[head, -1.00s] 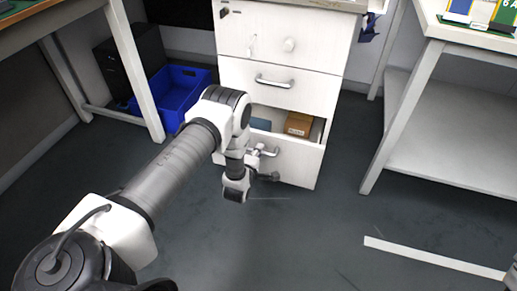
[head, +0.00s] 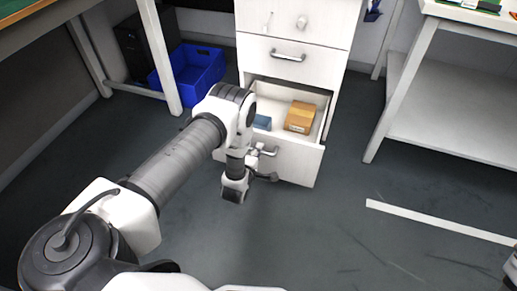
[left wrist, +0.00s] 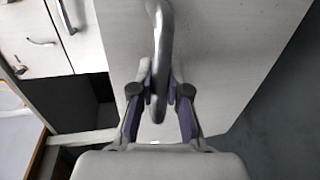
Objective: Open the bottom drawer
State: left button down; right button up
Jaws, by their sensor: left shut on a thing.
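The bottom drawer (head: 290,164) of the white cabinet (head: 294,69) stands pulled out, with its inside visible from above. A brown box (head: 300,116) and a blue item (head: 262,122) lie in it. My left gripper (head: 266,163) is at the drawer's front. In the left wrist view my left gripper (left wrist: 160,92) is shut on the drawer's metal handle (left wrist: 158,40), with one finger on each side of the bar. The head view partly hides the handle behind my wrist. My right gripper is not in view.
A blue crate (head: 197,72) and a black computer case (head: 140,48) stand under the table at left. A white workbench (head: 440,110) is at right. The dark floor (head: 330,230) in front of the drawer is clear, with a white stripe (head: 440,220) at right.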

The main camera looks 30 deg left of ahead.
pick_arm(q)
jog(key=c, duration=1.1)
grip_release()
jog(key=shift+c, duration=0.2)
jog(key=v, duration=1.2)
